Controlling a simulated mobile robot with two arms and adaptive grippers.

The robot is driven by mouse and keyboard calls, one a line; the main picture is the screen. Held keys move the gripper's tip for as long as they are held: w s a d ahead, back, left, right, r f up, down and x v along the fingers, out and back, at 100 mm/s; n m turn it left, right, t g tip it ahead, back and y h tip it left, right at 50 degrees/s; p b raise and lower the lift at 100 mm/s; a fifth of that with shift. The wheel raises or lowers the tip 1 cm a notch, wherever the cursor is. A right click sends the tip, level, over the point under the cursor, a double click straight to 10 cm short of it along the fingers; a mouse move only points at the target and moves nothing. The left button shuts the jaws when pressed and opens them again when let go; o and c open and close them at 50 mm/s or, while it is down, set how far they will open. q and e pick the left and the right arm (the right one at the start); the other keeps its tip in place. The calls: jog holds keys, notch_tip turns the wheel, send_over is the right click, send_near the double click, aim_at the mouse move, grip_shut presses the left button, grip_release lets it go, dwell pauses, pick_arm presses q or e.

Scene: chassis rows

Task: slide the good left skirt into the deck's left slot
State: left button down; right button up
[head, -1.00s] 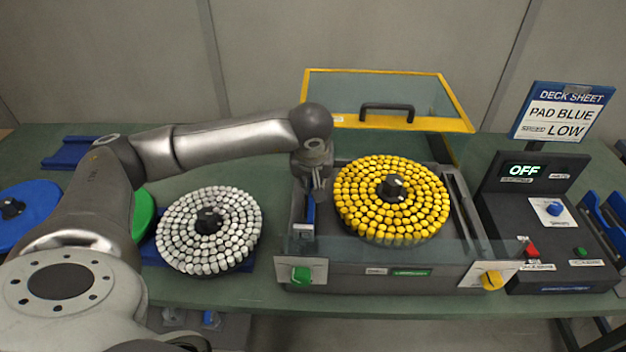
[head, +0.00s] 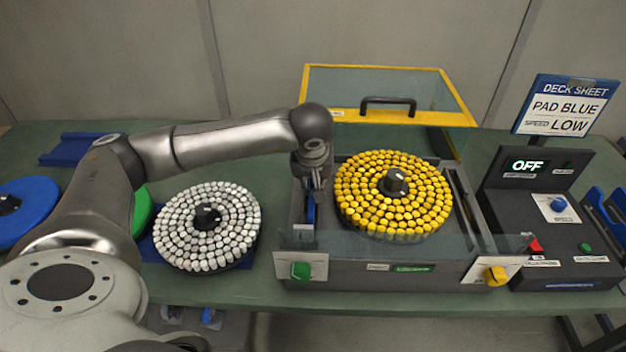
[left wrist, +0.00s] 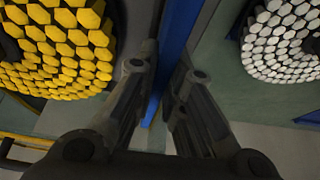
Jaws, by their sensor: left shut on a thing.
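My left gripper (head: 314,192) is over the left side of the grey deck (head: 350,275), pointing down. It is shut on a blue strip, the left skirt (head: 310,212), which stands along the deck's left edge, at the left slot. In the left wrist view the blue skirt (left wrist: 172,45) runs between the two fingertips (left wrist: 167,75). The fingers and the deck's clear front hide the skirt's lower edge, so I cannot tell how deep it sits. A round pad of yellow pieces (head: 392,215) lies on the deck just right of the gripper. My right gripper is not in view.
A disc of white pieces (head: 190,240) lies on the bench left of the deck. The yellow-framed clear lid (head: 380,68) stands open behind. A control box (head: 560,255) reading OFF and a deck sheet sign (head: 565,105) are at right. A blue disc (head: 30,198) is far left.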

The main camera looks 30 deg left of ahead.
pick_arm(q)
jog(key=shift+f, duration=0.15)
jog(key=shift+f+b, duration=1.05)
jog(key=shift+b, duration=0.15)
jog(key=c, duration=1.4)
grip_release()
jog(key=shift+c, duration=0.2)
jog(key=v, duration=1.2)
